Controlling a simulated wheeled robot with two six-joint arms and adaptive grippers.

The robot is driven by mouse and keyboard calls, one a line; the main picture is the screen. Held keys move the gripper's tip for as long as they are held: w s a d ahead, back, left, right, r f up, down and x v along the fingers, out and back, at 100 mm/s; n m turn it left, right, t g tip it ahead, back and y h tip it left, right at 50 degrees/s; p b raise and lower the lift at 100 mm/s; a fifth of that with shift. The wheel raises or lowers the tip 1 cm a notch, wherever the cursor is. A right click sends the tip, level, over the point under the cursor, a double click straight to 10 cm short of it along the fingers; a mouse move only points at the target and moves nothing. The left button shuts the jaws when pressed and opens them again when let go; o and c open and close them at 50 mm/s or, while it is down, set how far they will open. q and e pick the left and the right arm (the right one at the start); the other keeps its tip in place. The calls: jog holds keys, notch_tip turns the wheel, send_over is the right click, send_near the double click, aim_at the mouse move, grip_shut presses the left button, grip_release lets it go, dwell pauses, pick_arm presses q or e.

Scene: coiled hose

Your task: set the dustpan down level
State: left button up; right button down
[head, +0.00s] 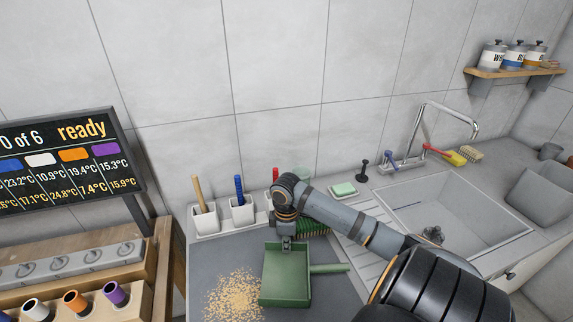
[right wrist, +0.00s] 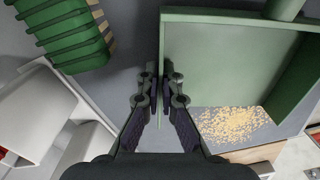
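The green dustpan (head: 286,277) is over the grey counter, with its handle (head: 330,268) pointing right and its open edge toward a patch of tan crumbs (head: 234,297). It looks roughly level; I cannot tell if its whole base touches the counter. My right gripper (head: 287,243) is at its far side wall. In the right wrist view the fingertips (right wrist: 160,76) are close together on either side of the thin wall of the dustpan (right wrist: 215,60), shut on it. The crumbs also show beyond the open edge (right wrist: 235,125). My left gripper is not in view.
A green brush (head: 314,228) lies just behind the dustpan. White holders (head: 205,222) with coloured handles stand along the wall. A sink (head: 455,215) is at the right. A display board (head: 65,160) and a wooden rack (head: 75,265) are at the left.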

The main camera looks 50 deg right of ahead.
jog(key=shift+f+b, duration=0.35)
jog(key=shift+f, duration=0.25)
jog(key=c, duration=2)
grip_release()
jog(key=o, duration=0.6)
jog(key=shift+c, duration=0.2)
notch_tip(320, 180, up, 12)
jog(key=shift+w, duration=0.1)
